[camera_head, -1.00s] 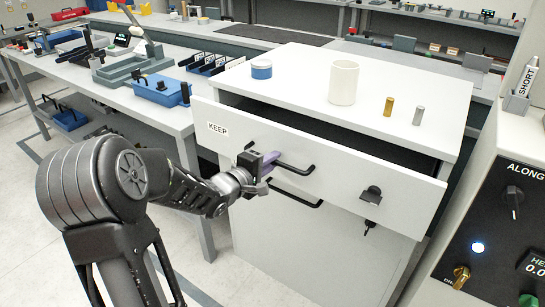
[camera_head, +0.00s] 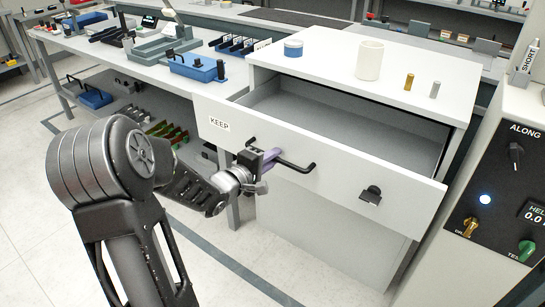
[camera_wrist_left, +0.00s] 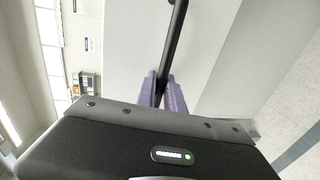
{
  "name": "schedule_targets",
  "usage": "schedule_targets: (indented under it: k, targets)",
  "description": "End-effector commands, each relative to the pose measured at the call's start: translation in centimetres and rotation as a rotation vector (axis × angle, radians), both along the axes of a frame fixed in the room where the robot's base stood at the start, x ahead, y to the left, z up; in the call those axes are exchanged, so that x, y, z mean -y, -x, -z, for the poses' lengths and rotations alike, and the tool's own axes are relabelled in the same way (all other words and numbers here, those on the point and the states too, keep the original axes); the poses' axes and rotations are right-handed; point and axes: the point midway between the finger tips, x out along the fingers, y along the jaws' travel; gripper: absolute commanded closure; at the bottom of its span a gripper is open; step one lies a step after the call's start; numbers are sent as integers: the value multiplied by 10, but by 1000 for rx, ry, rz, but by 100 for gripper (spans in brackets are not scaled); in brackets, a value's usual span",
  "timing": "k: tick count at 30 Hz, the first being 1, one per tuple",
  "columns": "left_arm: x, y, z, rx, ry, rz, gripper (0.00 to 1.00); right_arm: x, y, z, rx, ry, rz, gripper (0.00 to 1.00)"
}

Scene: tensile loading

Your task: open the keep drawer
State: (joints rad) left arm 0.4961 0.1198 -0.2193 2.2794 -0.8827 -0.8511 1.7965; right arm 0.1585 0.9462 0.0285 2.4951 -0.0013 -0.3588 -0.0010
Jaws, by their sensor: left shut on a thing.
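The keep drawer (camera_head: 330,157) is a white drawer with a "KEEP" label (camera_head: 219,123) at its front's left end. It is pulled well out of the white cabinet (camera_head: 335,231), and its grey inside shows empty where visible. A black bar handle (camera_head: 300,166) sits on its front. My left gripper (camera_head: 268,158) is shut on the left part of this handle. In the left wrist view its purple fingers (camera_wrist_left: 163,92) close around the black handle bar (camera_wrist_left: 176,40). My right gripper is not seen.
On the cabinet top stand a blue-and-white tin (camera_head: 293,48), a white cup (camera_head: 369,60), a brass cylinder (camera_head: 408,82) and a grey cylinder (camera_head: 435,90). A black latch (camera_head: 371,195) is on the drawer front's right. A control panel machine (camera_head: 500,180) stands close on the right.

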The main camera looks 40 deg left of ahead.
Motion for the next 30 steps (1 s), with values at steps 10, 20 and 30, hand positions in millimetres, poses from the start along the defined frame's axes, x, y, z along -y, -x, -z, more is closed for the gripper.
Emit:
schedule_targets:
  k: [10, 20, 30]
  targets:
    - [0, 0, 0, -1, 0, 1, 70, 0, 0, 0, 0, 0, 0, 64]
    - [0, 1, 0, 0, -1, 0, 66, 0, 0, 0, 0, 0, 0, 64]
    - [0, 41, -9, 1, -2, -3, 66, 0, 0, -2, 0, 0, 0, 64]
